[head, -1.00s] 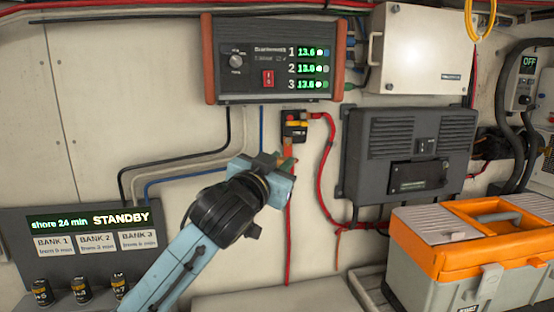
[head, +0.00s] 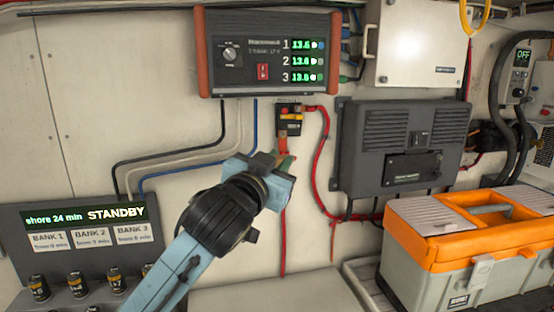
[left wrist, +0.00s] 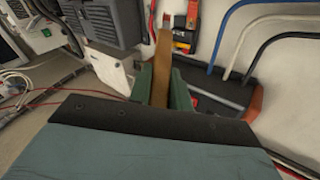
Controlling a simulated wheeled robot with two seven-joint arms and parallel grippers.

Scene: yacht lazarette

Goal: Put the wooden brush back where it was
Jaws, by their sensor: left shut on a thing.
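My left gripper (head: 274,163) is raised in front of the wall, just below a small red-and-black switch. In the left wrist view its green fingers (left wrist: 160,88) are shut on a flat brown wooden strip, the wooden brush (left wrist: 157,62), which sticks out past the fingertips. In the head view only a small brownish-red end of the brush (head: 284,150) shows beyond the gripper. My right gripper is not in view.
The switch (head: 290,119) with red cables is on the wall beyond the gripper. A charger (head: 262,83) hangs above, and a dark vented box (head: 395,174) is to the right. An orange-and-grey toolbox (head: 440,260) stands at lower right. A STANDBY panel (head: 60,265) with several batteries is at lower left.

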